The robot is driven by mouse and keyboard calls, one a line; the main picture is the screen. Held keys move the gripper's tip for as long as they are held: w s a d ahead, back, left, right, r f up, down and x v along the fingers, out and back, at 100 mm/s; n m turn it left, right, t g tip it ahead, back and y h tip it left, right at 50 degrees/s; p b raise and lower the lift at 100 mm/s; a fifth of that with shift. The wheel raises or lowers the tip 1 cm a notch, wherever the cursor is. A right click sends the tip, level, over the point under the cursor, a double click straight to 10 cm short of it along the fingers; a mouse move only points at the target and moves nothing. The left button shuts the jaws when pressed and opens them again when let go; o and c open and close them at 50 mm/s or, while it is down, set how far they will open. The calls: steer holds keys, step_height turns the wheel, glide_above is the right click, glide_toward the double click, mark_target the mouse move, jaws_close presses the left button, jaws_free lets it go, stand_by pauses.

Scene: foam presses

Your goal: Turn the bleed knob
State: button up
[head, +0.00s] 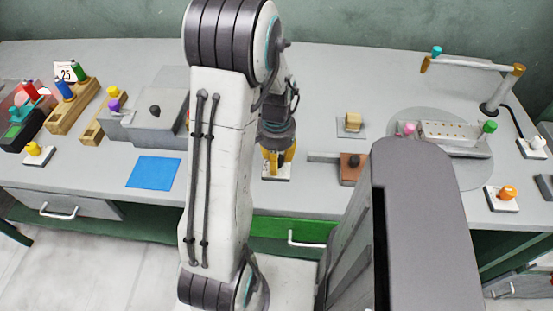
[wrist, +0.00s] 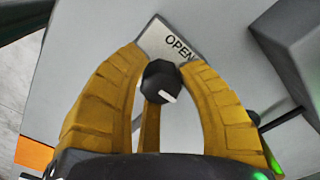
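The bleed knob (wrist: 160,82) is a small black faceted knob with a white pointer mark, in the middle of the wrist view. It sits by a white plate (wrist: 160,38) lettered "OPEN", part of which is covered by a finger. My gripper (wrist: 161,66) has yellow fingers that come down on both sides of the knob and appear to press on it. The pointer mark faces the lower right of the wrist view. In the head view my gripper (head: 278,160) is low over the white plate (head: 283,175) near the bench's front edge, and the knob is hidden.
A blue mat (head: 154,172) lies left of my arm. A brown block with a dark knob (head: 352,167) and a tan block (head: 353,122) stand to the right. A pierced grey bar (head: 455,132) is farther right. A green drawer (head: 283,236) is below the bench edge.

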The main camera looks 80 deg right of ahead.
jaws_close()
steer(key=shift+a+f+n, duration=0.1)
steer(key=shift+n, duration=0.2)
steer(key=n+b, duration=0.1)
steer(key=n, duration=0.2)
steer(key=shift+f+n+b, duration=0.1)
steer(key=shift+n+b, duration=0.2)
steer(key=shift+n, duration=0.1)
steer(key=n+b, duration=0.1)
steer(key=n, duration=0.3)
steer(key=shift+a, duration=0.1)
steer(key=c, duration=0.6)
jaws_free()
steer(key=n+b, duration=0.1)
steer(key=n, duration=0.4)
steer(key=shift+s+n+b, duration=0.1)
steer(key=shift+n+b, duration=0.3)
steer(key=shift+n, duration=1.8)
